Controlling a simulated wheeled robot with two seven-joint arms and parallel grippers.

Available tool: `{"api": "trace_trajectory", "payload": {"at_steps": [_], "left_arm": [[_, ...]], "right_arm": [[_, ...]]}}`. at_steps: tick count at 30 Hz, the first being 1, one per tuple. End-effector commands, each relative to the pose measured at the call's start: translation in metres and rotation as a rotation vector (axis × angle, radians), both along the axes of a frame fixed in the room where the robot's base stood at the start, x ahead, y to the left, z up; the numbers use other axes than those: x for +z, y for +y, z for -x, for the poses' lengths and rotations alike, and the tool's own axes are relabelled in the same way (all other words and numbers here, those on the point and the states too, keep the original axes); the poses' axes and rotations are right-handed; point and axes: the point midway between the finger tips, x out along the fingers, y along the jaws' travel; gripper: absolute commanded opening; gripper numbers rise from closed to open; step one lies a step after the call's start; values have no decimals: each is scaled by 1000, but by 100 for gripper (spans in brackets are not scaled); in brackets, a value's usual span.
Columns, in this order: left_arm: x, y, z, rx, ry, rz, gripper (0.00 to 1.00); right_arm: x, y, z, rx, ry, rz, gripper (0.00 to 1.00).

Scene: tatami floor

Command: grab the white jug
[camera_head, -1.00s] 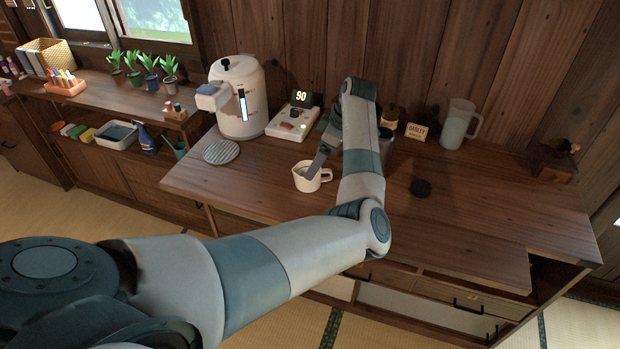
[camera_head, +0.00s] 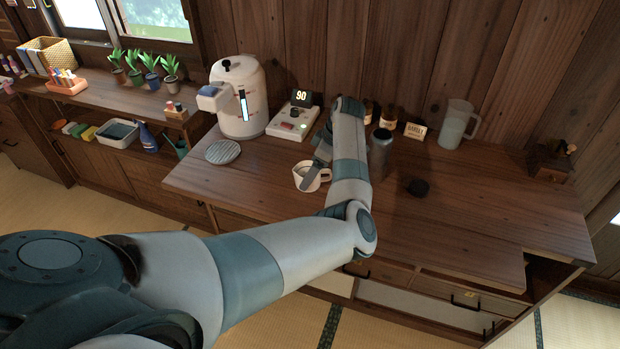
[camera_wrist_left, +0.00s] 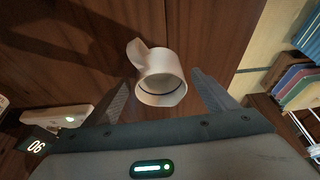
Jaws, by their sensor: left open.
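The small white jug (camera_head: 308,180) stands upright on the wooden counter, left of my left forearm, with its handle to the right. In the left wrist view the white jug (camera_wrist_left: 160,88) lies ahead between the spread fingers, with its opening facing the camera and its handle at the upper left. My left gripper (camera_head: 320,166) is at the jug, partly hidden by its own wrist. In the wrist view the left gripper (camera_wrist_left: 161,80) is open, with a finger on each side and gaps to the jug. My right gripper is not in view.
A grey bottle (camera_head: 380,155) is close right of my forearm. A dark disc (camera_head: 418,188) and translucent pitcher (camera_head: 456,124) are further right.

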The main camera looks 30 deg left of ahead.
Motion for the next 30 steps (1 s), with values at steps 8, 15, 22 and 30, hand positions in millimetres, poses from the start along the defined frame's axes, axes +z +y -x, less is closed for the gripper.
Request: {"api": "trace_trajectory", "payload": {"at_steps": [8, 15, 22, 30], "left_arm": [[0, 0, 0, 0, 0, 0, 31], [1, 0, 0, 0, -1, 0, 30], [10, 0, -1, 0, -3, -2, 30], [49, 1, -1, 2, -6, -3, 30]], "right_arm": [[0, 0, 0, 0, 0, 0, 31], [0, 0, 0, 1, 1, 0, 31], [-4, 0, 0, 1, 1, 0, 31], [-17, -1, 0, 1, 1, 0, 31]]}}
